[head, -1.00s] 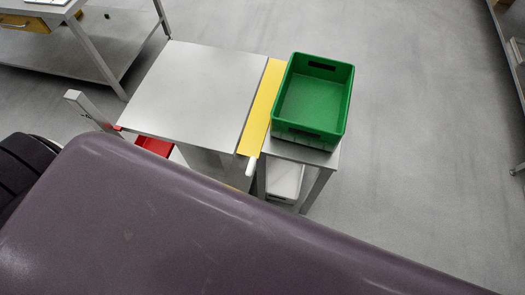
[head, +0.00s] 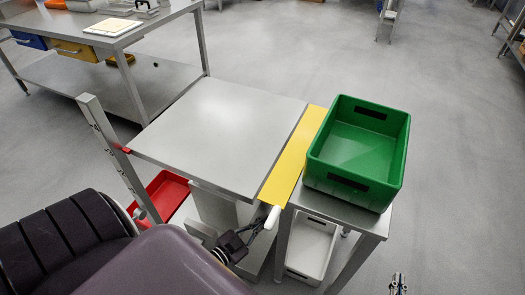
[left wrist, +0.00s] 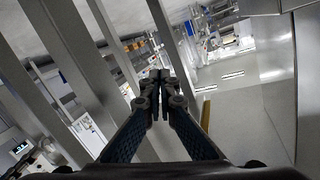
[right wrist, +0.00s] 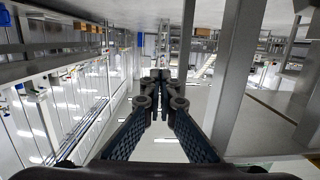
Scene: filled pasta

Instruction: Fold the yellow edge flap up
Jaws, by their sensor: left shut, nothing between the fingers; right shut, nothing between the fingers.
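The yellow edge flap (head: 290,160) runs along the right edge of the grey tabletop (head: 215,135) in the head view; I cannot tell its exact angle. A white handle (head: 272,217) sticks out at its near end. My left gripper (head: 260,226) is shut and empty, below and just left of the handle, near the table's front right corner. Whether it touches anything is unclear. It also shows shut in the left wrist view (left wrist: 159,75). My right gripper (head: 398,278) is shut and empty at the bottom right of the head view, well away from the flap; it also shows in the right wrist view (right wrist: 160,75).
A green crate (head: 392,178) stands on a small side table (head: 365,222) right of the flap. A white bin (head: 312,247) sits beneath. A red bin (head: 165,197) and a grey post (head: 118,150) are at the table's left. Open floor lies on the right.

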